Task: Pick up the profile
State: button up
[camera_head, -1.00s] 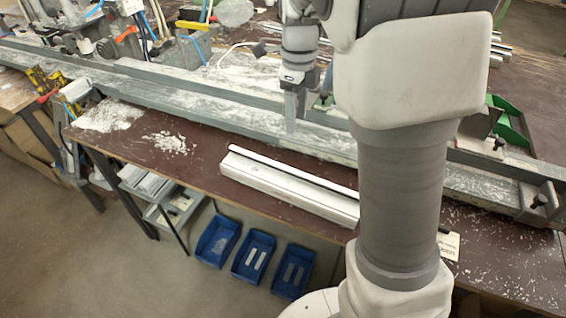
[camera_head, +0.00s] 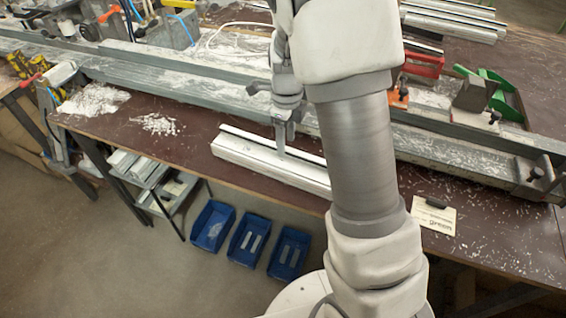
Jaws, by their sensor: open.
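The profile (camera_head: 250,153) is a long white bar with a dark strip along its top. It lies on the brown bench top near the front edge, and its right end is hidden behind my arm. My gripper (camera_head: 281,150) points down at the profile, near the middle of its visible length. It is open, with the fingertips at or just above the bar. I cannot tell whether they touch it or straddle it.
A long grey metal rail (camera_head: 190,92) runs across the brown bench (camera_head: 460,272) behind the profile. White shavings (camera_head: 95,100) lie at the left. A card (camera_head: 434,215) lies right of my arm. Blue bins (camera_head: 212,226) stand below the bench. More profiles (camera_head: 455,20) lie at the back.

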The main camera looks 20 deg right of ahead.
jog(key=shift+f, duration=0.85)
grip_shut()
jog(key=shift+r, duration=0.1)
dwell(0.6)
